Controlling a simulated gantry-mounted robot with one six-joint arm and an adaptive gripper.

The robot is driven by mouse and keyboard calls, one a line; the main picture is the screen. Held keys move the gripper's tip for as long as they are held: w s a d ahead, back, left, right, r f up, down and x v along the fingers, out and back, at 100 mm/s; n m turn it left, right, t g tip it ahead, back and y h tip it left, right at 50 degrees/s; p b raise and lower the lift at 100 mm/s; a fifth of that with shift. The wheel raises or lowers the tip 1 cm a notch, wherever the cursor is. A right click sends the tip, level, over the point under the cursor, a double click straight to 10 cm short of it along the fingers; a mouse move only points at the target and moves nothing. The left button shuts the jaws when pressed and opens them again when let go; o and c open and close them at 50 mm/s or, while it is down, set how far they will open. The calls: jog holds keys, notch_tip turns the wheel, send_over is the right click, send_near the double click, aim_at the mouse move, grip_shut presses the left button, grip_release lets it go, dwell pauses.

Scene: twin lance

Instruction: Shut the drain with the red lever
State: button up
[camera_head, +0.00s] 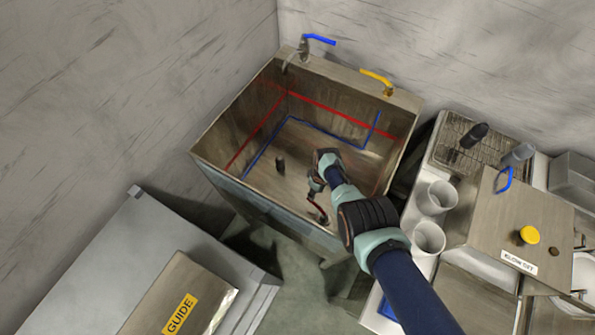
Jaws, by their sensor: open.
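The red lever (317,207) is a thin, bent red bar low in the steel sink (225,172), near its front right. A small dark fitting shows at its lower end; I cannot make out the drain opening. My gripper (314,191) is inside the sink, just above the lever's upper end, with its jaws open. Whether a fingertip touches the lever is too small to tell. My wrist and forearm come in from the lower right and cover part of the sink's front right corner.
Blue (318,39) and yellow (377,77) handles sit on the back rim. White cups (437,197), a wire rack (462,150) and a steel box (520,225) crowd the right. The sink's left floor is clear.

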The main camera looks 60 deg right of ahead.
aim_at(314, 202)
jog(key=f+b, duration=0.7)
jog(key=f, duration=0.1)
jog(key=shift+a, duration=0.35)
jog(key=shift+r, duration=0.1)
grip_shut()
